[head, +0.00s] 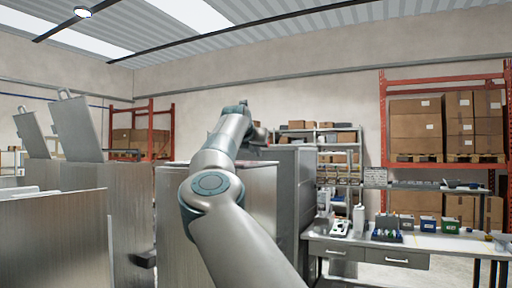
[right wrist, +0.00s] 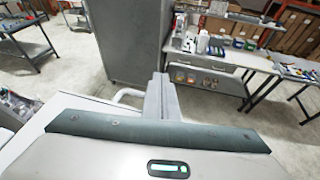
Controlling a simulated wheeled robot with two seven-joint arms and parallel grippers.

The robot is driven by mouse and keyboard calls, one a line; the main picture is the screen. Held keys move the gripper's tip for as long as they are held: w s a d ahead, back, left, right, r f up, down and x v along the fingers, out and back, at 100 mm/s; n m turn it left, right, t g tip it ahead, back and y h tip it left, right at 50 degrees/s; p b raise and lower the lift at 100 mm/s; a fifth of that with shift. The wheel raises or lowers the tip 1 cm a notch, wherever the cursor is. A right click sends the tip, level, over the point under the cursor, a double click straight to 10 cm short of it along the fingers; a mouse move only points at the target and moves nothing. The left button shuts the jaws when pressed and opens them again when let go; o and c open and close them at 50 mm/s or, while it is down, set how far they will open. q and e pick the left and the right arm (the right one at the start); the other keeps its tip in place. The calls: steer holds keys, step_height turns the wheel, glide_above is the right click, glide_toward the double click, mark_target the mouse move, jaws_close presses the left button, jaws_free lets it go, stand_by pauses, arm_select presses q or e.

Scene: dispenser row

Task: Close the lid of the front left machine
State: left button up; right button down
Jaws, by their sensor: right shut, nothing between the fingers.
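Several brushed-metal machines stand in a row. The nearest one at the left (head: 52,245) has a top edge that shows almost edge-on; whether its lid is down cannot be told. Behind it, two lids stand raised and tilted, a larger one (head: 77,128) and a smaller one (head: 32,134), each with a small handle on top. My right arm reaches forward over the middle. My right gripper is small and partly hidden by the arm in the head view; in the right wrist view its fingers (right wrist: 161,98) are together and empty, beside a pale curved bar (right wrist: 127,94) above a pale surface. My left gripper is not visible.
A flat-topped metal machine (head: 258,190) stands behind my right arm. A tall grey cabinet (head: 296,195) is beyond it. A white workbench (head: 425,243) with bottles and bins is at the right. Red racks (head: 383,140) with boxes stand at the back.

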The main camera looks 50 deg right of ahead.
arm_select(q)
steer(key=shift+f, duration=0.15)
arm_select(e)
steer(key=shift+d+f, duration=0.15)
steer(key=shift+f, duration=0.3)
steer(key=shift+s, duration=0.1)
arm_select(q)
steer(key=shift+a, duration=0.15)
